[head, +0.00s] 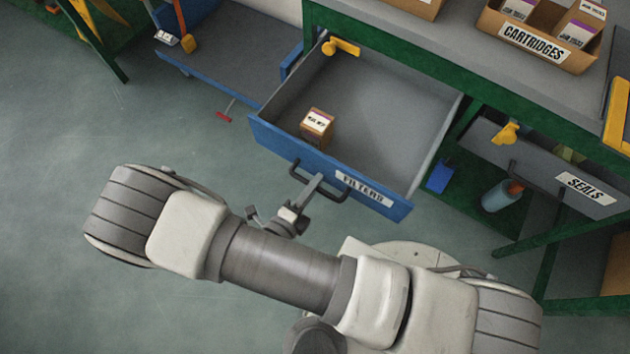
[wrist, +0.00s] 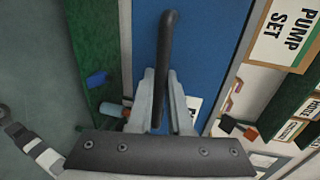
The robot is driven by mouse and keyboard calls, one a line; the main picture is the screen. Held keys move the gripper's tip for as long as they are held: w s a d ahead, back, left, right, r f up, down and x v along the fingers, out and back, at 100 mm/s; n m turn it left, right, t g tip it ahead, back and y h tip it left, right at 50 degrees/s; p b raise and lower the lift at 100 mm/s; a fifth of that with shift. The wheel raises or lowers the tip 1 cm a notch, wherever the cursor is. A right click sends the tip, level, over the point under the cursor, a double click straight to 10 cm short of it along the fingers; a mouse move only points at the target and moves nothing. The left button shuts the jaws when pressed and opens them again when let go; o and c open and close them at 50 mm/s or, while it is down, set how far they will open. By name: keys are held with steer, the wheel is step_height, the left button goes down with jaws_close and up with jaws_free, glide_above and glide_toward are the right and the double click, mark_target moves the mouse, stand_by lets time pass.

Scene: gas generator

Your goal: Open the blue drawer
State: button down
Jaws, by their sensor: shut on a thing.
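The blue drawer (head: 270,142), labelled FILTERS, stands pulled far out of the green workbench in the head view. A small brown box (head: 317,127) with a white label lies inside it. A dark bar handle (head: 335,194) is on its front. My gripper (head: 316,184) is at this handle. In the wrist view the blue front fills the middle, and the two fingers of my gripper (wrist: 160,100) are shut on the dark handle (wrist: 168,40). My arm crosses in front of the drawer, below it in the head view.
A grey drawer labelled SEALS (head: 540,170) is at the right, with a bottle (head: 502,196) and a blue box (head: 440,177) beneath the bench. A blue cart (head: 235,55) stands left of the open drawer. A CARTRIDGES box (head: 535,44) is on top. Floor at the left is mostly clear.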

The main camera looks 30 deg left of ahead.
steer(key=shift+s, duration=0.1)
stand_by(0.3)
steer(key=c, duration=0.8)
jaws_free()
steer(key=shift+c, duration=0.2)
steer(key=shift+s, duration=0.15)
